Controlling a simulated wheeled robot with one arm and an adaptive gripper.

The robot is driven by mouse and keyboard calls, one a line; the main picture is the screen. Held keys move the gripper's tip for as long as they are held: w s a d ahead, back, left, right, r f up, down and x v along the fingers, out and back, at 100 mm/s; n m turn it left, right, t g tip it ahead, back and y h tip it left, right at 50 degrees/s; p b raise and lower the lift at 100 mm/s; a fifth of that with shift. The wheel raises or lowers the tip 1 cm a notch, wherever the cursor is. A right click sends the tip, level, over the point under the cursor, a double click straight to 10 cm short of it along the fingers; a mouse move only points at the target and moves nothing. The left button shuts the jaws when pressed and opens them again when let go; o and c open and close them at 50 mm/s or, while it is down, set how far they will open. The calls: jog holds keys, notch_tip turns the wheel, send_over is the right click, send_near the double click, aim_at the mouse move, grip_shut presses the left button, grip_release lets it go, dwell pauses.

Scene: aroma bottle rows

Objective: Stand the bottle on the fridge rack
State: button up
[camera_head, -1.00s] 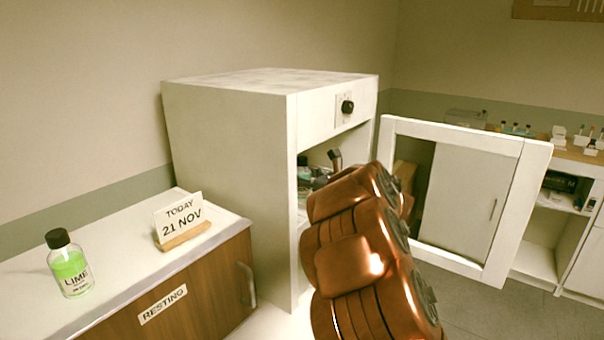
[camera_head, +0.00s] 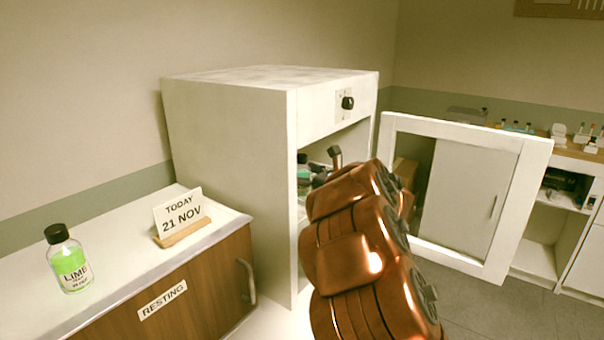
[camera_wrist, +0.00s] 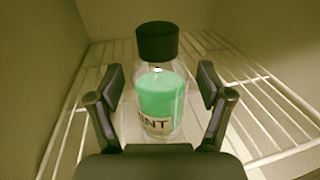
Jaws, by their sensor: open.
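The bottle (camera_wrist: 160,95) has a black cap, mint-green liquid and a label ending in "NT". In the wrist view it stands upright on the white wire rack (camera_wrist: 272,105) inside the fridge. My gripper (camera_wrist: 161,82) is open, with one finger on each side of the bottle and visible gaps between. In the head view the white fridge (camera_head: 230,150) is open at the front and my arm reaches into it. Part of the bottle (camera_head: 303,173) shows there, left of my gripper; my arm hides most of the rack.
The fridge door (camera_head: 400,250) stands open to the right of my arm. On the left cabinet, labelled "RESTING", are a lime bottle (camera_head: 69,262) and a date sign (camera_head: 180,217) reading "TODAY 21 NOV". A shelf unit with small items (camera_head: 560,135) stands at the back right.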

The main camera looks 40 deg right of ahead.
jog(key=shift+r, duration=0.1)
jog(key=shift+r+p, duration=0.15)
jog(key=shift+p, duration=0.2)
jog(key=s+d+b, duration=0.1)
jog(key=s+b, duration=0.2)
jog(key=s, duration=0.9)
jog(key=shift+d, duration=0.3)
jog(key=shift+w, duration=0.1)
